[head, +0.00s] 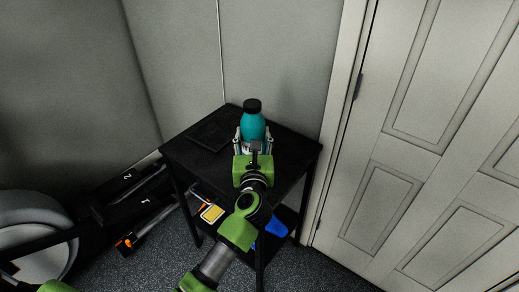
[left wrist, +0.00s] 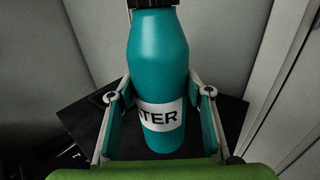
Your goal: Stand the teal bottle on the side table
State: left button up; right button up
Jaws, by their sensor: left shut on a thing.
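The teal bottle (head: 251,126) with a black cap is upright over the black side table (head: 296,152). My left gripper (head: 253,138) is shut on the bottle, one finger on each side of it. In the left wrist view the bottle (left wrist: 160,60) fills the middle, with a white label band showing "TER" between the fingers (left wrist: 160,98). The dark table top (left wrist: 75,125) lies behind and below it. I cannot tell whether the bottle's base touches the table top. My right gripper is not in view.
A flat dark item (head: 209,134) lies on the table's left part. A yellow item (head: 212,213) and a blue item (head: 276,226) are on the lower shelf. A panelled door (head: 400,150) stands right. Black gym equipment (head: 130,202) is on the floor at left.

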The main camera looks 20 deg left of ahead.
pick_arm(q)
jog(key=w+f, duration=0.1)
jog(key=w+d+f, duration=0.1)
jog(key=f, duration=0.1)
jog(key=shift+w+d+f+b, duration=0.15)
jog(key=shift+w+b, duration=0.1)
jog(key=shift+b, duration=0.1)
notch_tip(320, 180, down, 3)
jog(key=shift+r, duration=0.1)
jog(key=shift+f, duration=0.2)
jog(key=o, duration=1.2)
jog(key=shift+c, duration=0.2)
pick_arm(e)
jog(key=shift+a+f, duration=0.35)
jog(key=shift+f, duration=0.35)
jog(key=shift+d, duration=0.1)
